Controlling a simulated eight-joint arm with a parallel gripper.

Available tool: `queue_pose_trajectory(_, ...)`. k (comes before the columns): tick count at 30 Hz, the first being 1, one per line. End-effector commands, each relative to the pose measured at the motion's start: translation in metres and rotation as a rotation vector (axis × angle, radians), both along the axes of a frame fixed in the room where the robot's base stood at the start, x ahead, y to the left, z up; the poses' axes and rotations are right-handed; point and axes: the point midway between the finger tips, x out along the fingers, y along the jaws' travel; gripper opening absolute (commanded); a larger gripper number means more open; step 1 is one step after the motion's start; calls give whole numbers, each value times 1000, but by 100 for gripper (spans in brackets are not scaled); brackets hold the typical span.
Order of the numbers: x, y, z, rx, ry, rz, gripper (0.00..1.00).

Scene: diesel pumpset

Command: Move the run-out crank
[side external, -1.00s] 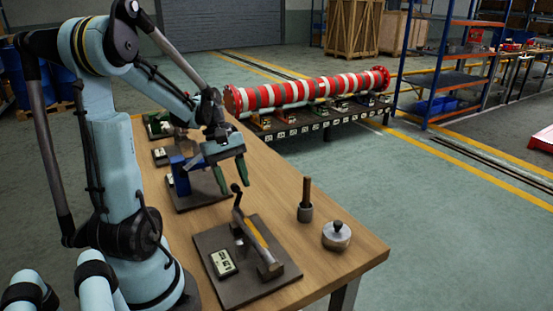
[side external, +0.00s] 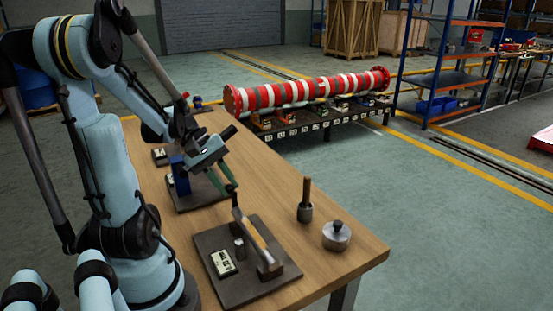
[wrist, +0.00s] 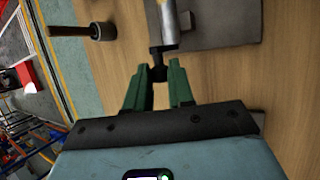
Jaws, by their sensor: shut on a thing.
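The run-out crank (side external: 254,240) is a metal bar with a yellow-brown face, lying along a dark base plate (side external: 262,291) near the front of the wooden bench. Its dark knob end points toward the back of the bench. My gripper (side external: 232,190) has green fingers and is shut on that dark knob. In the wrist view, the fingers of my gripper (wrist: 159,82) sit on either side of the crank's dark end, and the crank's metal bar (wrist: 163,28) runs beyond them. The fingers partly hide the knob in the side view.
A label card (side external: 222,262) and a short metal post (side external: 240,246) sit on the plate beside the crank. A handled tool (side external: 305,200) and a round metal piece (side external: 336,236) stand to its right. A blue fixture (side external: 179,176) stands behind. Bare bench (side external: 265,185) lies to the right.

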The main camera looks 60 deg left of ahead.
Motion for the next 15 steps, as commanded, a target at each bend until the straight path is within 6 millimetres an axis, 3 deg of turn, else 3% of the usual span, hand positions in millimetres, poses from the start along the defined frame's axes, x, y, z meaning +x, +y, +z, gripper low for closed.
queue_pose_trajectory(12, -3, 0, -1, 3, -40, -1, 0)
queue_pose_trajectory(13, -3, 0, 0, 3, -40, -1, 27)
queue_pose_trajectory(15, -3, 0, 0, 3, -40, -1, 38)
